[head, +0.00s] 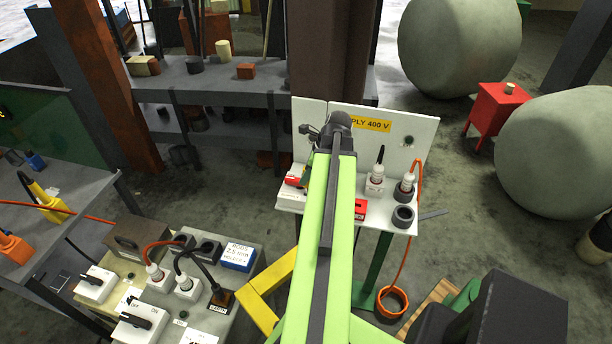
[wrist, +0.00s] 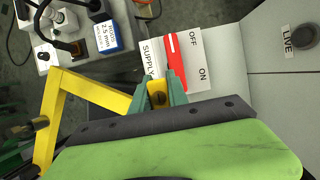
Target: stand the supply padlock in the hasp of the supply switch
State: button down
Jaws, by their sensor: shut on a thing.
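The supply switch (wrist: 176,62) is a white plate marked SUPPLY, OFF and ON with a red handle, just beyond my fingertips in the wrist view. In the head view its red and white part (head: 292,181) shows at the left end of the white shelf, left of my arm. My gripper (wrist: 158,88) has green fingers shut on a small yellow piece with a dark spot, which looks like the supply padlock (wrist: 157,97). The padlock is close to the switch's near edge. The hasp is not clear, and I cannot tell if they touch. My arm covers part of the shelf in the head view.
White plugs (head: 375,180) and a dark ring socket (head: 403,216) stand on the shelf right of my arm. The upright supply panel (head: 425,130) rises behind. A yellow frame (head: 262,312) and a bench with switches and a blue box (head: 238,257) lie lower left.

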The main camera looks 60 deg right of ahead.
jog(key=shift+f+b, duration=1.25)
jog(key=shift+f, duration=0.05)
jog(key=shift+r+p, duration=1.1)
jog(key=shift+f, duration=0.25)
dwell(0.5)
jog(key=shift+f+b, duration=0.3)
jog(key=shift+b, duration=0.25)
jog(key=shift+f+b, duration=0.65)
jog(key=c, duration=1.2)
grip_release()
jog(key=shift+r, duration=0.1)
